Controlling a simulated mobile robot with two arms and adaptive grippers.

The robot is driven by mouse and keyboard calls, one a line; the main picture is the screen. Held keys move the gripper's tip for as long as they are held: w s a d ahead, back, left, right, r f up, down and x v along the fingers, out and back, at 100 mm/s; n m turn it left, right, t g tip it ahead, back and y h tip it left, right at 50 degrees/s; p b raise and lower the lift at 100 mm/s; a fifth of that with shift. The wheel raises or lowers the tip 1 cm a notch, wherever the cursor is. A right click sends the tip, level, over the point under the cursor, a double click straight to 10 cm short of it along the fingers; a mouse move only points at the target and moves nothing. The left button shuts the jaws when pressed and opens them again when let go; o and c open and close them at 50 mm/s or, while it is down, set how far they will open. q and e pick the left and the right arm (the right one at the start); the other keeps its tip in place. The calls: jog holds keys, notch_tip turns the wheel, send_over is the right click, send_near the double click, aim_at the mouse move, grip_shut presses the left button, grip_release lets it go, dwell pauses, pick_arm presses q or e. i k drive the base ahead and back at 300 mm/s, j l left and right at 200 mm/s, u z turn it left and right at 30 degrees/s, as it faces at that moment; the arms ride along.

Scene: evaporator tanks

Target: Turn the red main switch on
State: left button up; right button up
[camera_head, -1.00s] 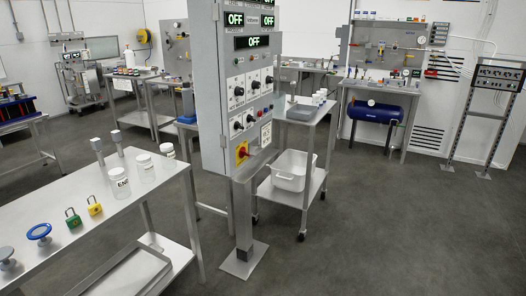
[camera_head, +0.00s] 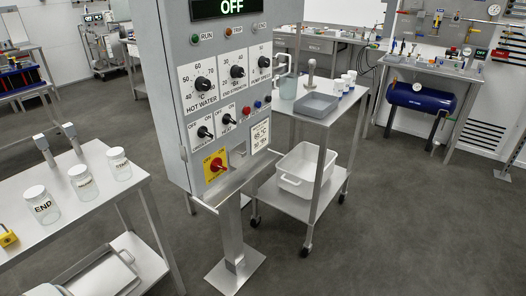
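The red main switch (camera_head: 217,164) is a red rotary knob on a yellow plate at the lower left of the grey control panel (camera_head: 157,95). The plate has OFF lettering near its top. The display (camera_head: 231,7) at the top of the panel reads OFF in green. The exact angle of the knob is hard to tell. Neither of my grippers is in view.
A steel table (camera_head: 30,243) with labelled jars (camera_head: 41,204) stands at the left. A steel cart (camera_head: 339,115) with a white tub (camera_head: 300,170) stands just behind the panel on the right. The floor (camera_head: 400,240) at the front right is clear.

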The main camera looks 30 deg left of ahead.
aim_at(219, 166)
jog(key=i+u, duration=0.2)
jog(key=i, duration=0.35)
jog(key=i+l+u, duration=0.2)
jog(key=i, duration=0.3)
jog(key=i+l+u, duration=0.2)
jog(key=i, duration=0.3)
